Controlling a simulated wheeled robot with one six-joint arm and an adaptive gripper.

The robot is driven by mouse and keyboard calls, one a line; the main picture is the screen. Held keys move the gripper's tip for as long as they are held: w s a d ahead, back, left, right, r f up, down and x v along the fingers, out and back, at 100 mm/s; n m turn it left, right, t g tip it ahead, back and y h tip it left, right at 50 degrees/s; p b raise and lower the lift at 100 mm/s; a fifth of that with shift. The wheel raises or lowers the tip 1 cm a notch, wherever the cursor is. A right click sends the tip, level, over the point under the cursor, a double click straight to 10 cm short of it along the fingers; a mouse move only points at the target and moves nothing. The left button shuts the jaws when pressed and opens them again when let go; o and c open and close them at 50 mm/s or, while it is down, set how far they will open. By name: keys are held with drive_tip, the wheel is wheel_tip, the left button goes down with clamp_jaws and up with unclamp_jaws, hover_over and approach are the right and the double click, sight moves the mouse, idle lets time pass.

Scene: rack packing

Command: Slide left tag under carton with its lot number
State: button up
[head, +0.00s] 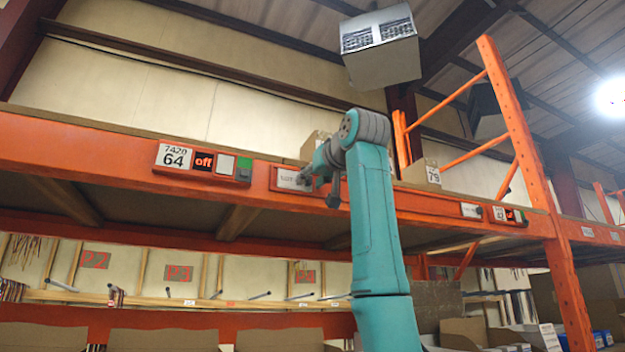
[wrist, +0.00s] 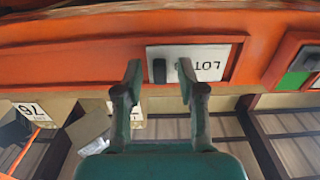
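The left tag (head: 290,180) is a white plate reading LOT, set in the orange shelf beam. It also shows upside down in the wrist view (wrist: 210,64), with a dark knob (wrist: 159,71) on it. My gripper (wrist: 159,68) is open, its two fingertips on either side of the knob; I cannot tell whether they touch it. In the head view my gripper (head: 325,180) is at the tag's right end and partly hides it. A second tag (head: 470,210) sits further right. One carton (head: 420,172) bears a label reading 79; another carton (head: 314,145) stands behind my arm.
A similar panel (head: 507,215) is far right. An orange upright (head: 570,300) stands at the right. A grey heater (head: 380,55) hangs above.

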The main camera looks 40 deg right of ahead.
drive_tip(key=shift+c, duration=0.2)
clamp_jaws()
drive_tip(key=s+d, duration=0.1)
drive_tip(key=d, duration=0.2)
drive_tip(key=s+d, duration=0.1)
drive_tip(key=d, duration=0.6)
drive_tip(key=shift+s, duration=0.4)
drive_tip(key=shift+o, duration=0.2)
unclamp_jaws()
drive_tip(key=shift+s, duration=0.1)
